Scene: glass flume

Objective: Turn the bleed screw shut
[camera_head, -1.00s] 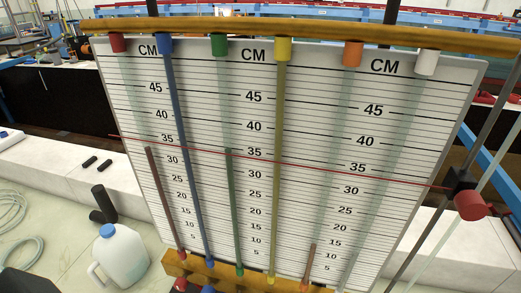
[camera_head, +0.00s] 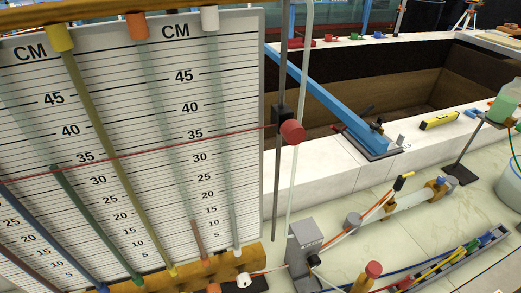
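I cannot tell for sure which part is the bleed screw. A red round knob (camera_head: 292,132) sits on a black clamp at the right edge of the white manometer board (camera_head: 245,60), where a thin red line meets it. A brass fitting with a red cap (camera_head: 372,270) stands low on the floor area, beside a grey block (camera_head: 303,245). Neither of my grippers is in view.
Colored tubes, among them a yellow one (camera_head: 100,120), run down the board to a wooden bar. A grey tool tray (camera_head: 465,262) is at lower right. A blue beam (camera_head: 320,95) slopes over a white ledge. A bottle of green liquid (camera_head: 503,103) stands at far right.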

